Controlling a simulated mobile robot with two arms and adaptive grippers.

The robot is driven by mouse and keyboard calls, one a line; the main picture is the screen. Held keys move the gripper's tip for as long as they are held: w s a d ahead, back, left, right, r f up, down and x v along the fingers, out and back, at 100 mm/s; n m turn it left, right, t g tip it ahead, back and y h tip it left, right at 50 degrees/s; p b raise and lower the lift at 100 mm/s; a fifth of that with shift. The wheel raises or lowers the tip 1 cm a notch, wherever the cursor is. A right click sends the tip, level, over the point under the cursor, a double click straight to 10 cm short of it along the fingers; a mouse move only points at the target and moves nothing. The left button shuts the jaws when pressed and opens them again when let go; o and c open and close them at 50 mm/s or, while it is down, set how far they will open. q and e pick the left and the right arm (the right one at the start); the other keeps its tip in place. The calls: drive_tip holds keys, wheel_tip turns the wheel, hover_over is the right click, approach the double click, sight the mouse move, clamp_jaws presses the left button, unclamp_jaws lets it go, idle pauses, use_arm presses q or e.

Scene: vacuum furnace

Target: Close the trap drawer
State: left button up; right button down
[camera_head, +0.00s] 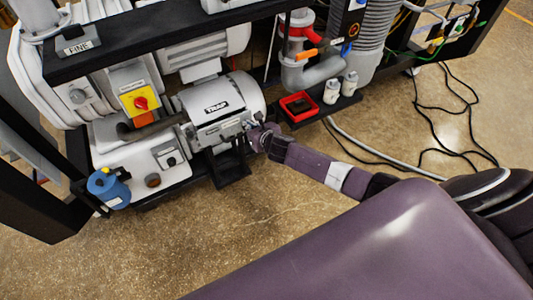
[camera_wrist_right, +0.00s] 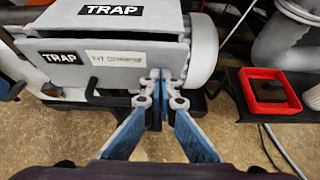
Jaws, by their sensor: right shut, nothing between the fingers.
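The trap is a white cylindrical housing (camera_head: 215,98) marked TRAP, low on the machine in the head view. Its drawer has a grey front panel (camera_wrist_right: 75,78) with a TRAP label and a second white label in the right wrist view. The panel stands out in front of the housing; how far the drawer is out is hard to tell. My right gripper (camera_wrist_right: 161,76) is shut and empty, its fingertips at the right end of the panel. Whether they touch it is unclear. In the head view my right gripper (camera_head: 256,133) shows beside the drawer. My left gripper is out of view.
A red square tray (camera_head: 298,106) and white bottles (camera_head: 332,91) sit on a black shelf right of the trap. A blue container (camera_head: 108,188) stands at left. A black frame bar passes above. A hose and black cables lie on the floor at right.

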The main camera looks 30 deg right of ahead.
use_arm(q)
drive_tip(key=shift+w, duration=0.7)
use_arm(e)
drive_tip(key=shift+w+r, duration=0.15)
drive_tip(key=shift+w, duration=1)
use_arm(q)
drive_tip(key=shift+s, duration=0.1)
use_arm(e)
drive_tip(key=shift+w+r, duration=0.1)
drive_tip(key=shift+r, duration=0.05)
